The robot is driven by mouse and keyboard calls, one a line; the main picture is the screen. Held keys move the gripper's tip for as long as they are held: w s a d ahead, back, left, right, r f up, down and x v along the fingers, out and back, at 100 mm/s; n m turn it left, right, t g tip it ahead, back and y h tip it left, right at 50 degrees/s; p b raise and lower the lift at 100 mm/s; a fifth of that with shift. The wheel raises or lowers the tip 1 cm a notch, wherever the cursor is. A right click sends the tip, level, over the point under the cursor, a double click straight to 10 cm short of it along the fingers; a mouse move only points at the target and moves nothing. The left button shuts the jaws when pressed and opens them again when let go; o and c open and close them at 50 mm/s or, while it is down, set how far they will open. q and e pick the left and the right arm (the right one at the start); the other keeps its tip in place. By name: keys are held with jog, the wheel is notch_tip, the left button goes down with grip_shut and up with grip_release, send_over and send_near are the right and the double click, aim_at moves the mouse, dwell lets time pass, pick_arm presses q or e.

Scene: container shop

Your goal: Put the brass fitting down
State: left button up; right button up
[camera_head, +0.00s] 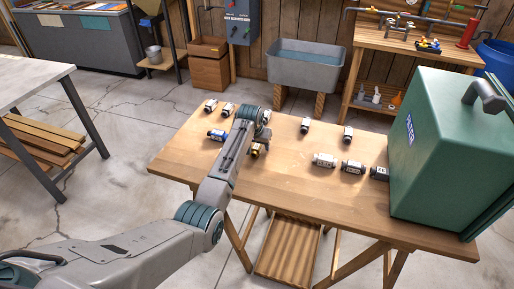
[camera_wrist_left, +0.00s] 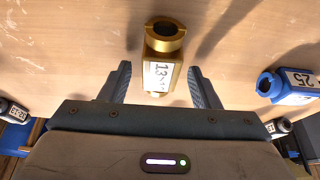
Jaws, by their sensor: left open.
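The brass fitting (camera_wrist_left: 165,52) is gold, with a ring-shaped open end and a white label reading 13. It rests on the wooden table (camera_head: 300,190), and a small part of it shows below my left wrist in the head view (camera_head: 256,152). My left gripper (camera_wrist_left: 160,68) is open, with its fingers on either side of the fitting's lower part and a visible gap at each side. In the head view my left gripper (camera_head: 262,136) is partly hidden by its own arm. My right gripper is in neither view.
A blue fitting (camera_wrist_left: 290,85) labelled 25 lies right of the brass one in the wrist view, and left of it in the head view (camera_head: 216,135). Several grey fittings (camera_head: 324,160) stand around the table. A large green case (camera_head: 440,150) fills the right end. The table's front middle is clear.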

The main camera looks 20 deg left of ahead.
pick_arm(q)
jog(key=c, duration=1.1)
jog(key=shift+c, duration=0.5)
